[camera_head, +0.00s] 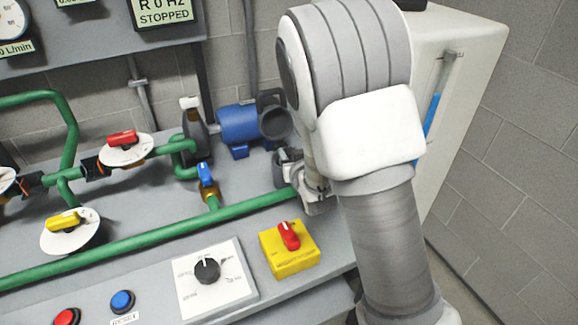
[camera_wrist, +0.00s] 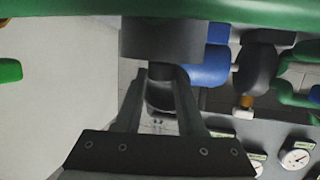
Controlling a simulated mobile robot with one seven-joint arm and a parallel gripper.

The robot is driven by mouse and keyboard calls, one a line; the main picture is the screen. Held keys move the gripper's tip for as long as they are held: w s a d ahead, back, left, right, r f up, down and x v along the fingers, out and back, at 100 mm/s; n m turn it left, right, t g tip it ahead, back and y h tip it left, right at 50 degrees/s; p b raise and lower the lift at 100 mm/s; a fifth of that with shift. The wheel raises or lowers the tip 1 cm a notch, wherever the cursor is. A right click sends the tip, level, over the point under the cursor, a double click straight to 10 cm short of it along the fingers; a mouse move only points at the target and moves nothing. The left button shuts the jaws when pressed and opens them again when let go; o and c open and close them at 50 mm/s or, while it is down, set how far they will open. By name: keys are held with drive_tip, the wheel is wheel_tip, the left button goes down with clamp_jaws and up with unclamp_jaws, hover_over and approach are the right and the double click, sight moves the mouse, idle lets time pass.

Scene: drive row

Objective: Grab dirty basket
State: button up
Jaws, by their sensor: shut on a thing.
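My gripper (camera_wrist: 160,78) is shut on a small dark part between its two fingers in the wrist view. This appears to be the dirty basket (camera_wrist: 160,97), though no mesh or dirt can be made out. A wide dark grey body (camera_wrist: 160,38) lies just beyond the fingertips; whether the held part is still inside it or joined to it cannot be told. In the head view my gripper (camera_head: 296,176) is beside the green pipe's right end, below the blue pump, and my arm hides much of it.
A green pipe (camera_head: 130,246) with a blue-handled valve (camera_head: 206,176) runs left. A yellow switch box (camera_head: 289,251) is in front. A white tank (camera_head: 455,60) stands close on the right.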

clamp_jaws()
drive_tip(key=shift+r, duration=0.15)
idle(0.9)
